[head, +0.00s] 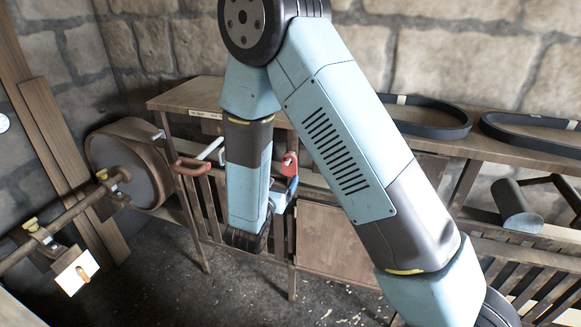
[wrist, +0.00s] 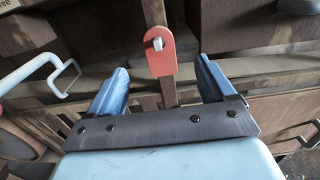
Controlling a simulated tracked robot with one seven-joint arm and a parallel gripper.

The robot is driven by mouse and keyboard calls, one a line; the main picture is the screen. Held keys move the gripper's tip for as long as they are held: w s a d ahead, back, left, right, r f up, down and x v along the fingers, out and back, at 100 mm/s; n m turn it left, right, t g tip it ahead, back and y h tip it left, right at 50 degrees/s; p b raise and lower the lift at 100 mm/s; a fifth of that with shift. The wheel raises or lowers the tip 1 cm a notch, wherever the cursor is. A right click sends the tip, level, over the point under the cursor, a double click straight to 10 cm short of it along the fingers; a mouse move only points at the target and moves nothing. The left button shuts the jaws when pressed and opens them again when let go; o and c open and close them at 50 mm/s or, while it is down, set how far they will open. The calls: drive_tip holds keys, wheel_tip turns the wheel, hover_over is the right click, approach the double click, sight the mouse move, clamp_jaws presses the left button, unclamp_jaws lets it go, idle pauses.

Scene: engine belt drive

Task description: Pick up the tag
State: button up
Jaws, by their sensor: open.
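The red tag (wrist: 161,60), a flat piece with a rounded top and a small pale peg or hole near that end, shows upright in the wrist view. It stands in front of a wooden post of the bench; whether it hangs on a peg is not clear. It also shows in the head view (head: 290,160), just beyond my gripper (head: 284,188). In the wrist view my gripper (wrist: 163,68) is open, with one blue finger to each side of the tag's lower part. Nothing is held, and contact between fingers and tag cannot be told.
A white bar handle (wrist: 38,75) sticks out left of my gripper. In the head view a red grip (head: 192,167) is near it. The wooden bench (head: 180,97) carries black belts (head: 430,128). A large wheel (head: 122,170) and shaft (head: 70,217) stand at left.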

sight(287, 167)
drive_tip(key=x, duration=0.7)
drive_tip(key=shift+d, duration=0.1)
drive_tip(key=x, duration=0.3)
drive_tip(key=f+x, duration=0.1)
drive_tip(key=x, duration=0.1)
drive_tip(key=shift+w, duration=0.15)
drive_tip(key=shift+c, duration=0.3)
drive_tip(key=c, duration=1)
drive_tip(key=shift+r, duration=0.15)
